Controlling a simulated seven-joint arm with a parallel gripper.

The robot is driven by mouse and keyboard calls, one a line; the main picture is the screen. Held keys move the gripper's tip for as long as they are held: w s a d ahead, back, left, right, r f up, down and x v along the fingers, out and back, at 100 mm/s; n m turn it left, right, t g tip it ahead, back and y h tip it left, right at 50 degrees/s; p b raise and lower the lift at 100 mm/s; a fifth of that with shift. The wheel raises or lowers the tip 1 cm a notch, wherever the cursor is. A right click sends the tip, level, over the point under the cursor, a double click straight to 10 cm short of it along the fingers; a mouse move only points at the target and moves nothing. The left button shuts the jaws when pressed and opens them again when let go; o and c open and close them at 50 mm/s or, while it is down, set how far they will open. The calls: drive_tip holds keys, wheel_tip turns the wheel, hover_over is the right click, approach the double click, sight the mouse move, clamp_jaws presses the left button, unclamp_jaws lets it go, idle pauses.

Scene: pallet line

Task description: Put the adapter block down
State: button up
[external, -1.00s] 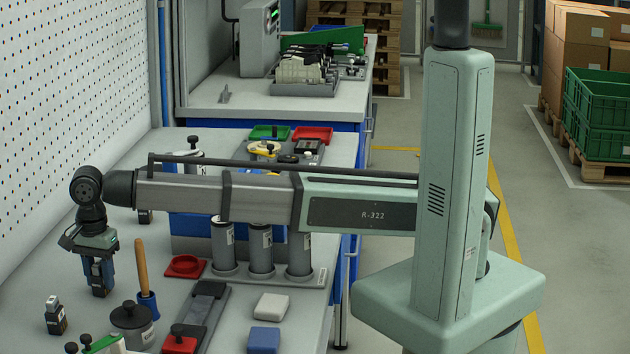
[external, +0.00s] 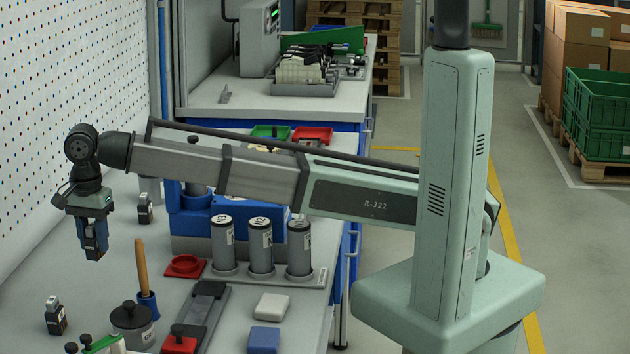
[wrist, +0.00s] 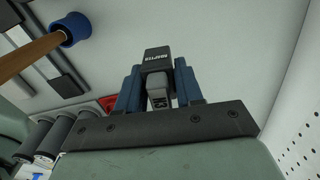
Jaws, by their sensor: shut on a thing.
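The adapter block (wrist: 157,57) is black with white lettering and a grey part, between my two blue fingers in the wrist view. My gripper (wrist: 158,80) is shut on it. In the external view my gripper (external: 95,246) points down at the left side of the bench, close to the perforated wall. The fingers hide most of the block there. The block appears held above the grey bench top (external: 95,285), apart from it.
A wooden-handled tool (external: 141,266), a lidded pot (external: 132,326), a red dish (external: 185,266) and several grey cylinders (external: 260,247) stand to the right.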

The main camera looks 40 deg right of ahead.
drive_tip(key=shift+r, duration=0.55)
drive_tip(key=shift+w+d+r, duration=0.1)
drive_tip(key=shift+w+d, duration=0.05)
drive_tip(key=shift+w, duration=0.2)
drive_tip(key=w+d+r+m, duration=0.3)
drive_tip(key=w+d, duration=0.8)
drive_tip(key=w, duration=0.1)
drive_tip(key=w+d+r+m, duration=0.2)
drive_tip(key=w+d, duration=0.9)
drive_tip(key=w, duration=0.2)
drive_tip(key=w+d+r+m, duration=0.3)
drive_tip(key=w+d, duration=0.7)
drive_tip(key=w, duration=0.2)
drive_tip(key=shift+w+d+f, duration=0.1)
drive_tip(key=shift+f, duration=2.25)
drive_tip(key=shift+w+d+f, duration=0.1)
drive_tip(key=shift+f, duration=2.25)
drive_tip(key=shift+f, duration=0.15)
drive_tip(key=o, duration=1.1)
